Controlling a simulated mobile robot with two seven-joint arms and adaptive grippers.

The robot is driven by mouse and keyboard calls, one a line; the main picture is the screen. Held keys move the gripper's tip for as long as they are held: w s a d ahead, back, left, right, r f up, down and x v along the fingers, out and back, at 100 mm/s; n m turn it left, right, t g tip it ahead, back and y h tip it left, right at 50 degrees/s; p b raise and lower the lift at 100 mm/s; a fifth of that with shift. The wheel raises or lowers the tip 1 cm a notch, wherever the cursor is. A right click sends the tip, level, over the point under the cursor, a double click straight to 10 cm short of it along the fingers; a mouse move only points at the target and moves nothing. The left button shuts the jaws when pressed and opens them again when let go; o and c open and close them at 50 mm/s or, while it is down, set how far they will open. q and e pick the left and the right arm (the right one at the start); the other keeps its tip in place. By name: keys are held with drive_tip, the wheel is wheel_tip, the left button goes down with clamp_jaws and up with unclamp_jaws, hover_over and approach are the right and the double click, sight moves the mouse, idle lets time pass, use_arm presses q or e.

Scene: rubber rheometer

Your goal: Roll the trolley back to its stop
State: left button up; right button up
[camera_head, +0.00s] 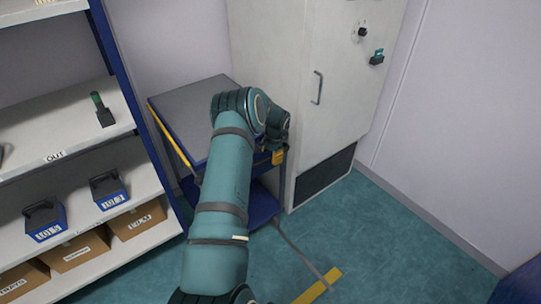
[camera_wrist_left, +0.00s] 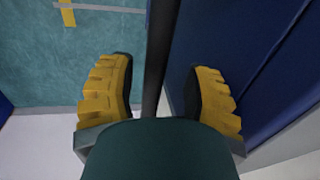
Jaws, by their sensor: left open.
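The trolley (camera_head: 190,98) has a grey top, blue sides and a blue lower shelf (camera_head: 262,203). It stands between the shelving and the tall cabinet. My left gripper (camera_head: 278,157) is at its front right corner, with the arm reaching over the front. In the left wrist view, the open yellow-padded fingers (camera_wrist_left: 158,98) lie on either side of a dark upright bar (camera_wrist_left: 160,55), apparently a trolley post. Gaps show between the bar and both pads. A blue panel (camera_wrist_left: 250,60) is beside the right finger. My arm hides part of the trolley. My right gripper is not in view.
The grey-white cabinet (camera_head: 305,60) stands close to the trolley's right side. Shelving (camera_head: 75,117) with blue boxes and cartons (camera_head: 80,250) is at the left. A yellow floor mark (camera_head: 318,287) meets a thin grey strip (camera_head: 300,255). The floor (camera_head: 400,240) at right is clear.

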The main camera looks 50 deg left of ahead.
use_arm(q)
wheel_tip(320, 180, up, 12)
drive_tip(key=d, duration=0.2)
drive_tip(key=shift+d+f, duration=0.15)
drive_tip(key=shift+s, duration=0.1)
idle(0.4)
drive_tip(key=d+f+t+h, duration=0.1)
drive_tip(key=d+f, duration=0.3)
drive_tip(key=d, duration=0.6)
drive_tip(key=d+f+h, duration=0.2)
drive_tip(key=d+f, duration=0.2)
drive_tip(key=d, duration=0.5)
drive_tip(key=d+f+t+h, duration=0.1)
drive_tip(key=d+f, duration=0.4)
drive_tip(key=d, duration=0.5)
drive_tip(key=s+d+f+n+h, duration=0.2)
drive_tip(key=s+d, duration=1.7)
drive_tip(key=shift+n+g, duration=0.3)
